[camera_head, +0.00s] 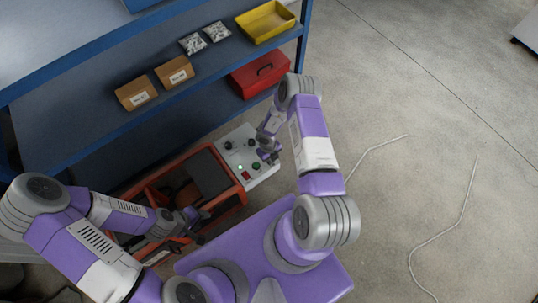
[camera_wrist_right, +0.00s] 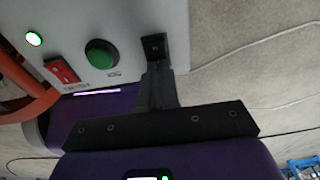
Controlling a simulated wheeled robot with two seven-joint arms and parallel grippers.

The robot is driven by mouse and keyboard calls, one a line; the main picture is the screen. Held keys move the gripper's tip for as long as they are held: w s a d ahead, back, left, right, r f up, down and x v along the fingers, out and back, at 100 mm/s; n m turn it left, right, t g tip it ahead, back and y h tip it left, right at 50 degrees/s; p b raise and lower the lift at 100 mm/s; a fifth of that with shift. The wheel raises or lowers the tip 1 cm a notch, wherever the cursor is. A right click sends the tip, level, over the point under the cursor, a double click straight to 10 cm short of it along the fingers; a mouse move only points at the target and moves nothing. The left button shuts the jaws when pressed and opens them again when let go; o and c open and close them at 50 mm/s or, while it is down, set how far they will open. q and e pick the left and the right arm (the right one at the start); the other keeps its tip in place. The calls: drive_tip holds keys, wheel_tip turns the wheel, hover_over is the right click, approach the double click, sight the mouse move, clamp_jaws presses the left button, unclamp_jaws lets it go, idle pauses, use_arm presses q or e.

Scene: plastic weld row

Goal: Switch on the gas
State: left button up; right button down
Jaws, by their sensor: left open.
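A white control panel (camera_head: 236,152) sits at the end of the orange-framed machine, with black knobs (camera_head: 228,145), a lit lamp, a red switch and a green button. The right wrist view shows the lit green lamp (camera_wrist_right: 33,39), the red switch (camera_wrist_right: 62,70) and the round green button (camera_wrist_right: 102,53) close up. My right gripper (camera_wrist_right: 155,45) looks shut and empty, its fingertips over the panel edge beside the green button; contact cannot be told. My left gripper (camera_head: 199,216) is open and empty at the orange frame. No control is legibly marked as gas.
The orange-framed machine (camera_head: 240,202) stands below blue shelves (camera_head: 100,75). The shelves hold cardboard boxes (camera_head: 136,93), small bags (camera_head: 192,43), a yellow tray (camera_head: 266,33) and a red toolbox (camera_head: 262,80). A pale cable (camera_head: 440,233) lies on open floor at right.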

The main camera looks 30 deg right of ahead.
drive_tip(key=shift+w+a+f, duration=0.1)
drive_tip(key=shift+w+f, duration=0.15)
drive_tip(key=shift+f, duration=0.1)
drive_tip(key=shift+w+b, duration=0.35)
drive_tip(key=shift+b, duration=0.1)
drive_tip(key=shift+w+a+r, duration=0.1)
drive_tip(key=shift+w+r, duration=0.05)
drive_tip(key=shift+w, duration=0.05)
drive_tip(key=shift+r, duration=0.1)
drive_tip(key=shift+w+r+p, duration=0.2)
drive_tip(key=shift+r+p, duration=0.3)
drive_tip(key=shift+p, duration=0.15)
drive_tip(key=r+p, duration=0.3)
drive_tip(key=r, duration=0.1)
drive_tip(key=shift+s+r, duration=0.1)
drive_tip(key=shift+s, duration=0.25)
wheel_tip(320, 180, up, 9)
drive_tip(key=w+p, duration=0.1)
drive_tip(key=p, duration=0.2)
